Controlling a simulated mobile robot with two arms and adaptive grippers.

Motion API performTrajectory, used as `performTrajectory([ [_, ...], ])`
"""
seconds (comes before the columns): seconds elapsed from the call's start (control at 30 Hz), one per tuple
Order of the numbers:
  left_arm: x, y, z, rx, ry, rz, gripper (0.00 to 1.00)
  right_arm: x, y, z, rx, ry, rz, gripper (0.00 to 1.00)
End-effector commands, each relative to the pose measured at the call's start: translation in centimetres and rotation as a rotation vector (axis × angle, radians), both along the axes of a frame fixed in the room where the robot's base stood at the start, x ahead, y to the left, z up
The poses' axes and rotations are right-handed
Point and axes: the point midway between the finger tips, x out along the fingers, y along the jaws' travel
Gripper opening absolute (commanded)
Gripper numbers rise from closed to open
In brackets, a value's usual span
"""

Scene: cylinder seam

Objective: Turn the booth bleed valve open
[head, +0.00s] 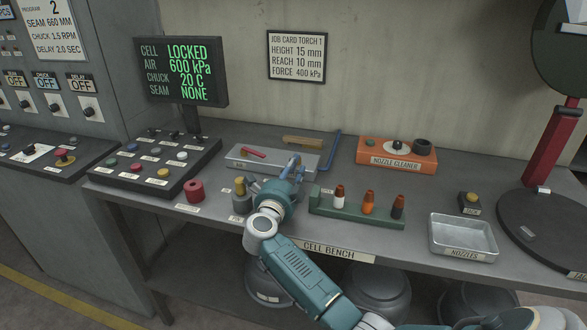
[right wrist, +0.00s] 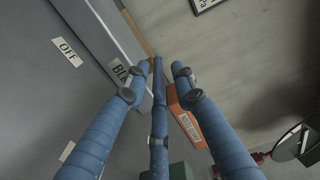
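The bleed valve is a low grey box (head: 236,159) with a red lever (head: 253,152) on top, on the bench left of my right gripper. The lever lies nearly along the box. My right gripper (head: 297,163), with blue fingers, is over the right end of the box, apart from the lever. In the right wrist view its fingertips (right wrist: 162,66) have a gap between them and hold nothing that I can see. The lever is not visible there. My left gripper is out of view.
An orange nozzle cleaner (head: 372,157) is to the right. A green rack (head: 355,212) with several nozzles stands in front. A red cylinder (head: 194,190) and button panel (head: 135,170) are left.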

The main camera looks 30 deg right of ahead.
Motion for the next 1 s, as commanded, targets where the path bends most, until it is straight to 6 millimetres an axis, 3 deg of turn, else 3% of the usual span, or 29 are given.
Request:
performTrajectory([
  [0.17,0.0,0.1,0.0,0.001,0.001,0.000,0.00,-0.8,1.1,-0.1,0.002,0.001,0.003,0.25],
  [0.63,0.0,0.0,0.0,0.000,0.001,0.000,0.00,-6.8,7.9,-0.1,0.003,0.001,0.001,0.25],
  [1.0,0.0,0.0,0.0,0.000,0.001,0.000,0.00,-7.9,9.1,0.0,0.000,0.000,-0.001,0.25],
])
